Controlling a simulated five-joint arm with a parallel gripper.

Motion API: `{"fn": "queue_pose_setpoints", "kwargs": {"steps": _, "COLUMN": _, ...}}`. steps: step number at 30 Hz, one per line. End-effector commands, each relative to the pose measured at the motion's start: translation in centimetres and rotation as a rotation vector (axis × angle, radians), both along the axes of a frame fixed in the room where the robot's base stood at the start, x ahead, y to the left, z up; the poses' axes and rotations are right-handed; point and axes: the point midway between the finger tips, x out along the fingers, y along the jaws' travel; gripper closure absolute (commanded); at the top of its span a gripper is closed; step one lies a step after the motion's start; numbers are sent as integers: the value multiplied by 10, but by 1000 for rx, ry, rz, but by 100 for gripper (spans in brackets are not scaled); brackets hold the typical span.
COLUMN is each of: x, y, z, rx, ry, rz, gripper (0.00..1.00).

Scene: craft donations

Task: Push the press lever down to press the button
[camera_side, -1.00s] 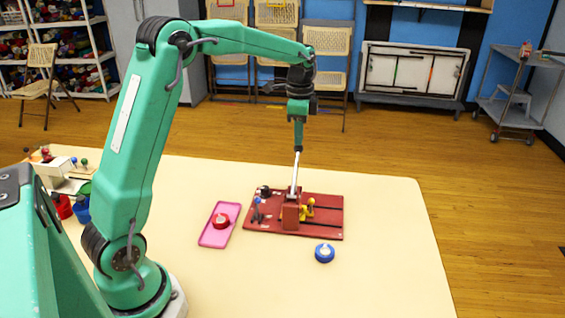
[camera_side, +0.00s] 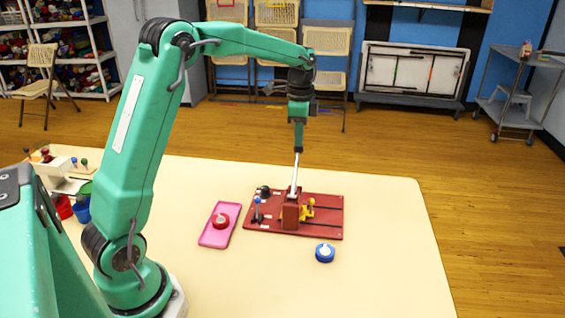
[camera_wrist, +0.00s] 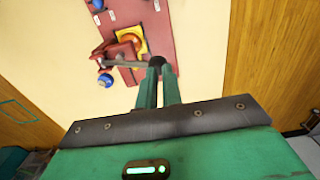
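The press, a red block (camera_side: 291,213) on a dark red board (camera_side: 329,225), has a pale grey lever (camera_side: 295,176) standing steeply upward. In the wrist view the lever (camera_wrist: 128,64) runs right to a black knob (camera_wrist: 156,61) at its end. My gripper (camera_side: 299,151) is at the lever's upper end in the side view. In the wrist view my narrow fingers (camera_wrist: 161,72) come right up to the knob. I cannot tell whether they grip it or only touch it. A yellow part (camera_side: 308,209) beside the red block shows as an orange round top (camera_wrist: 131,37) in the wrist view.
A pink tray (camera_side: 216,238) holding a red round item (camera_side: 220,221) lies left of the board. A blue round item (camera_side: 325,253) lies in front of it. Small blue and black parts stand on the board's left end. The cream table (camera_side: 385,270) is clear at right.

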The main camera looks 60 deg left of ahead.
Motion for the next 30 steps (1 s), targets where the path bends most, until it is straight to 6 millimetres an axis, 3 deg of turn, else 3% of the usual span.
{"fn": "queue_pose_setpoints", "kwargs": {"steps": 30, "x": 3, "y": 3, "z": -7, "rx": 0, "ry": 1, "rz": 0, "gripper": 93}}
